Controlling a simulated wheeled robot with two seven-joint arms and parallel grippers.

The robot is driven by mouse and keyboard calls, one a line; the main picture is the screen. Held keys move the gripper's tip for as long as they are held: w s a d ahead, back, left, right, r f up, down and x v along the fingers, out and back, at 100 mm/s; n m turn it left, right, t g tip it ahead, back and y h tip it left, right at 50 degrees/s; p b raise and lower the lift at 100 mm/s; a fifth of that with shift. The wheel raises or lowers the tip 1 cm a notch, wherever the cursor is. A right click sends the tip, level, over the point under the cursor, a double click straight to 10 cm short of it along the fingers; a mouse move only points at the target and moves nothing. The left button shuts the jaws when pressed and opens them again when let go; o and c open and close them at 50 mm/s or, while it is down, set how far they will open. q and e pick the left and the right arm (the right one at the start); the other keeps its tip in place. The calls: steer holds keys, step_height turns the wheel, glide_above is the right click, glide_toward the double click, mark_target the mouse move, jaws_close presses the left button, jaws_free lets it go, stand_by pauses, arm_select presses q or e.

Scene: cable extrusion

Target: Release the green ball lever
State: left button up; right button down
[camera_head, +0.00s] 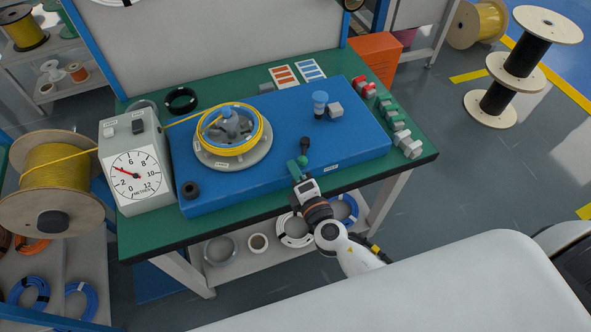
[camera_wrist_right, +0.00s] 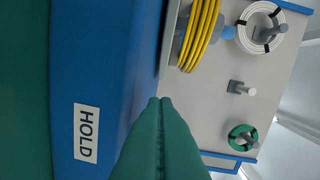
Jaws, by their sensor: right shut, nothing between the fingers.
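The green ball (camera_head: 302,160) of the lever shows at the front edge of the blue base plate (camera_head: 365,142), close to a dark upright part (camera_head: 305,143). My right gripper (camera_head: 294,169) has green fingers and is right beside the ball; I cannot tell whether they touch. In the right wrist view the fingers (camera_wrist_right: 160,125) are pressed together with nothing between them, next to the blue plate and its HOLD label (camera_wrist_right: 86,132). The ball does not show in that view. My left gripper is out of view.
A reel with yellow cable (camera_head: 228,135) and a blue ball lever (camera_head: 320,98) stand on the plate. A dial gauge box (camera_head: 137,170) is at left. Red, green and grey blocks (camera_head: 390,115) line the right side of the green table (camera_head: 425,157).

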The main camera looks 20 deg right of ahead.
steer(key=shift+s+d+n+y+b, duration=0.2)
steer(key=shift+d+n+y+b, duration=0.1)
steer(key=shift+n+y+b, duration=0.25)
steer(key=shift+s+d+y, duration=0.1)
steer(key=shift+d+y, duration=0.05)
steer(key=shift+y, duration=0.2)
steer(key=shift+s+d+f+n+g+y+b, duration=0.15)
steer(key=shift+d+n+y+b, duration=0.15)
steer(key=shift+y+b, duration=0.15)
steer(key=shift+s+d+n+g+y+b, duration=0.15)
steer(key=shift+n+y+b, duration=0.1)
steer(key=shift+y+b, duration=0.2)
steer(key=d+n+g+y+b, duration=0.1)
steer(key=y+b, duration=0.1)
steer(key=d+n+g+y+b, duration=0.1)
steer(key=n+y+b, duration=0.1)
steer(key=d+n+g+y+b, duration=0.1)
steer(key=d+n+y+b, duration=0.1)
steer(key=b, duration=0.1)
steer(key=shift+s+d+f+g, duration=0.1)
steer(key=shift+s+f+g, duration=0.05)
steer(key=shift+s+g, duration=0.15)
steer(key=shift+w+d+n+g+y+b, duration=0.15)
steer(key=shift+d+n+g+y+b, duration=0.4)
steer(key=shift+d+n+g+y, duration=0.4)
steer(key=shift+w+d+r+t, duration=0.1)
steer(key=shift+d+r+t, duration=0.2)
steer(key=shift+d, duration=0.1)
steer(key=shift+w+d, duration=0.15)
steer(key=shift+d, duration=0.15)
